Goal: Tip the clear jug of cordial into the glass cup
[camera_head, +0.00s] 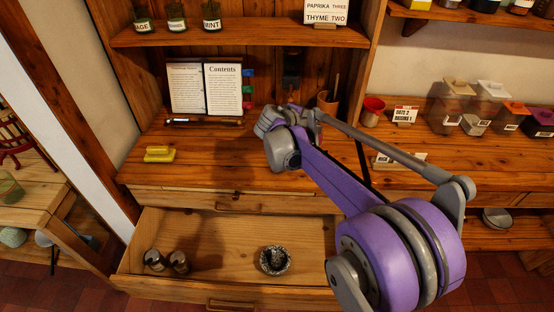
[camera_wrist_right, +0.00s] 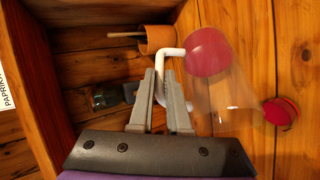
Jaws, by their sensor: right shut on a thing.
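My right gripper (camera_wrist_right: 165,75) is shut on the white handle (camera_wrist_right: 172,55) of the clear jug (camera_wrist_right: 228,95). Pink-red cordial (camera_wrist_right: 208,50) shows at one end of the jug; its clear wall runs down and right from there. I cannot tell how far the jug is tilted. In the head view my arm hides the jug. My left gripper is out of view.
A terracotta pot (camera_head: 327,102) stands at the back of the desk. An open book (camera_head: 205,88) and a yellow block (camera_head: 159,154) are further left. Lidded containers (camera_head: 488,102) stand right. An open drawer (camera_head: 220,228) juts out below.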

